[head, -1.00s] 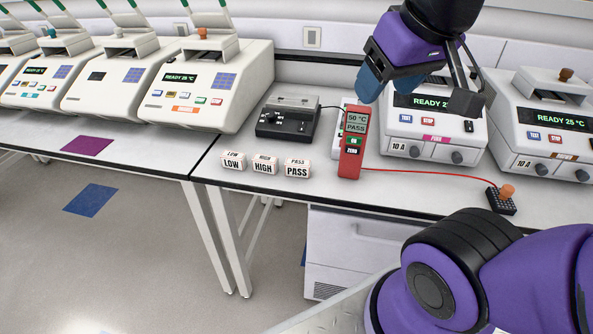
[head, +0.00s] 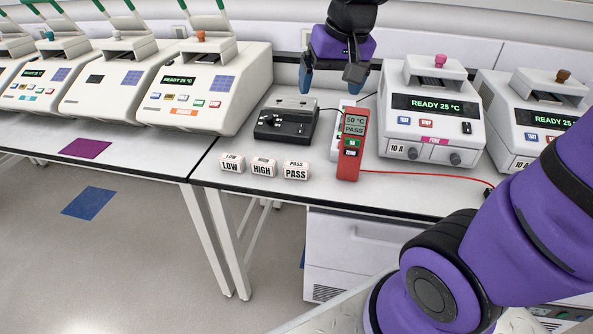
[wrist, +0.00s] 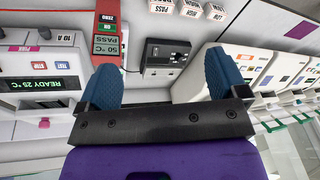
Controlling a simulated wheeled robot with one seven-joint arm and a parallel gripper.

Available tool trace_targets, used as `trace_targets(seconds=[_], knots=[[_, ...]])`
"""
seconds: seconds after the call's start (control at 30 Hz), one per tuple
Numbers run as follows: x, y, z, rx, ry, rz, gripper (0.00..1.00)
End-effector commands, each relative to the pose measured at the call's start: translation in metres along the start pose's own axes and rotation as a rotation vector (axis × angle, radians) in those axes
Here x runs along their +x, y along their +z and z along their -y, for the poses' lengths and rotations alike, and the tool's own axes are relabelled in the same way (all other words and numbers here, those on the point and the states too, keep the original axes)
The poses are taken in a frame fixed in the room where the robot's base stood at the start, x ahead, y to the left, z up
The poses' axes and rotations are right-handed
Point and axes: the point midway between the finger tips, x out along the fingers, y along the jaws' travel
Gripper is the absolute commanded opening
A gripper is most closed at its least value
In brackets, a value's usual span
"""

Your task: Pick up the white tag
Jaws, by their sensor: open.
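Three small white tags stand in a row near the front edge of the bench: LOW (head: 231,165), HIGH (head: 263,167) and PASS (head: 296,171). They also show upside down at the top of the wrist view, with the PASS tag (wrist: 162,6) at the left. My gripper (head: 332,80) is open and empty, with blue fingertips. It is above the back of the bench, behind and above the tags, touching none of them. In the wrist view the open fingers (wrist: 163,75) have only bench and devices beyond them.
A red meter (head: 350,171) reading 50 °C PASS stands just right of the PASS tag, with a red cable running right. A black device (head: 284,124) lies behind the tags. Cyclers (head: 433,112) stand at the right and others (head: 195,94) on the left bench.

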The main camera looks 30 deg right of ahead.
Motion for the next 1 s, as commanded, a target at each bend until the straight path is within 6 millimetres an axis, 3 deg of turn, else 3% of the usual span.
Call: trace_targets(seconds=[0.4,0.7,0.83,1.0], knots=[[0.113,-0.065,0.006,0.197,0.06,0.136,0.92],[0.202,-0.088,0.003,0.323,0.129,0.207,0.92],[0.227,-0.091,0.0,0.355,0.151,0.221,0.92],[0.242,-0.092,-0.002,0.373,0.163,0.228,0.92]])
